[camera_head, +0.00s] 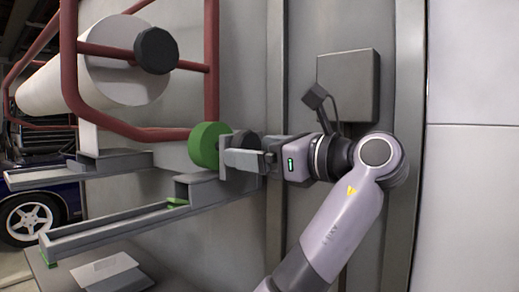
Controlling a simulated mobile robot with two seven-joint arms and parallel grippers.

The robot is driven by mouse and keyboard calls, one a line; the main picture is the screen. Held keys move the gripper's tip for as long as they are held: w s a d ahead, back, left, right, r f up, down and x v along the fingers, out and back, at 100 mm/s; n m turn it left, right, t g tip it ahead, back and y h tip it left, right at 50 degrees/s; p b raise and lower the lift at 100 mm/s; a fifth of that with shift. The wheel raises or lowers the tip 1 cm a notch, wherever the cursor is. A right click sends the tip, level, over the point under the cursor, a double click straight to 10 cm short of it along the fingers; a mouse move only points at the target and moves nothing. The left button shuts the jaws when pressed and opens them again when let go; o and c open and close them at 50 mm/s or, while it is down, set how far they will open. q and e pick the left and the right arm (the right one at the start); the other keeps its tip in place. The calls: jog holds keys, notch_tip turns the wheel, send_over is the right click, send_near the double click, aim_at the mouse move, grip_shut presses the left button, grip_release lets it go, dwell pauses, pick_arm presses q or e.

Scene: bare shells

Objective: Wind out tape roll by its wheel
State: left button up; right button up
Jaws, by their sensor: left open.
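A green round wheel (208,146) stands upright at the right end of a grey rail frame, below a red tube frame. My left gripper (228,153) points left, its fingers right beside the green wheel. The gripper is open. A dark round part shows between or just behind the fingers; I cannot tell whether they touch it or the wheel. A big white roll (125,85) lies in the red frame at upper left, with a dark knob (156,50) on its near end. My right gripper is not in view.
The red tube frame (211,80) surrounds the white roll. Grey rails (110,227) reach out at lower left. A grey box (349,85) with a dark lever is on the wall behind my arm. A blue car (45,205) stands at far left.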

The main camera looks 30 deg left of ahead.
pick_arm(q)
jog(key=c, duration=1)
jog(key=shift+c, duration=0.2)
jog(key=shift+n, duration=0.4)
jog(key=n+b, duration=0.3)
jog(key=n, duration=2)
jog(key=shift+n, duration=0.3)
